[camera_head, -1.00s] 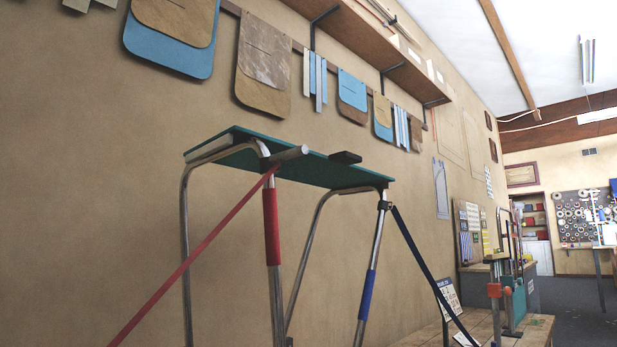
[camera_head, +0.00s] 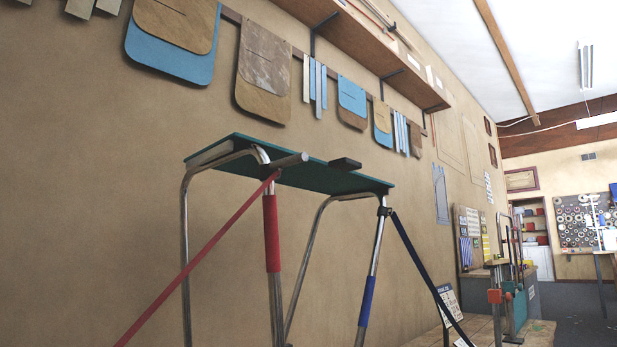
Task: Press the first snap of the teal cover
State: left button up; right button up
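The teal cover (camera_head: 320,178) lies stretched over a bent metal tube frame (camera_head: 187,230), seen from slightly below. A dark flat block (camera_head: 345,163) sits on its near edge, and a grey cylinder end (camera_head: 290,160) juts out at its left part. I cannot make out any snap on the cover. Neither of my grippers shows in the head view.
A red strap (camera_head: 200,258) and a dark blue strap (camera_head: 420,262) slant down from the frame. A wooden bench (camera_head: 480,330) with clamps stands at the lower right. Fabric samples (camera_head: 263,75) and a shelf (camera_head: 375,50) are on the wall behind.

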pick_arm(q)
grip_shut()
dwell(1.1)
